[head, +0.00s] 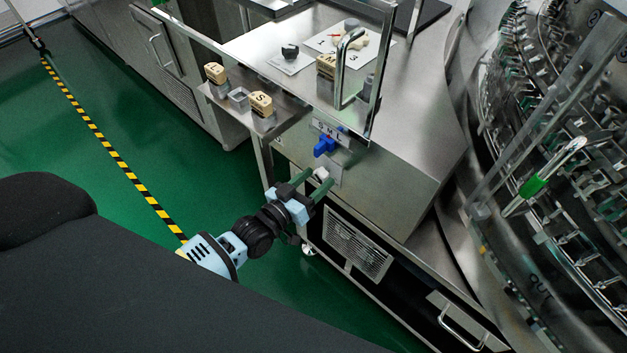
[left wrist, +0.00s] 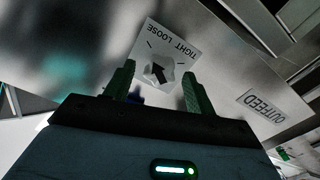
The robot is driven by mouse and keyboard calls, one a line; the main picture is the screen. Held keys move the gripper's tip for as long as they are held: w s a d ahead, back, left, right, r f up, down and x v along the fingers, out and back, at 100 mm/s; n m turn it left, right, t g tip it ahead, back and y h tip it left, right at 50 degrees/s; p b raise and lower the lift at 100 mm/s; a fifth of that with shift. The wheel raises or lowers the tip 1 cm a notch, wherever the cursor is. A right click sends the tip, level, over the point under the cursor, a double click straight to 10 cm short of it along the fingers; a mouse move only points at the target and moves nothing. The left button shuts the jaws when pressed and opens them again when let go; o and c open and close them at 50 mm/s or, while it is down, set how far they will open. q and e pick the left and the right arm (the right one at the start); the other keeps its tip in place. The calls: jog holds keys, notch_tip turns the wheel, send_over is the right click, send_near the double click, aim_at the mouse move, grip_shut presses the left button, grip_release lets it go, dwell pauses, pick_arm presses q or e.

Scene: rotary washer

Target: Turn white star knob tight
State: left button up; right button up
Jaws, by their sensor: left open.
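The white star knob (head: 322,174) sits on the front panel of the steel cabinet, below a blue handle (head: 326,145). In the left wrist view the pale knob (left wrist: 166,76) is in front of a white plate (left wrist: 151,38) marked TIGHT and LOOSE. A black arrow there points to the upper left of the picture. My left gripper (head: 316,183) is open, its green fingers pointing at the panel. In the left wrist view the fingers (left wrist: 159,82) are on either side of the knob, with gaps visible. Contact cannot be told. My right gripper is not in view.
A small shelf (head: 226,96) with tan-topped blocks juts out to the left above the knob. A metal-framed clear guard (head: 384,75) stands above it. A vent grille (head: 357,243) is below. The rotary washer (head: 545,130) fills the right. Green floor lies open at left.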

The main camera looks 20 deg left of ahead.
pick_arm(q)
jog(key=c, duration=1)
jog(key=shift+o, duration=0.2)
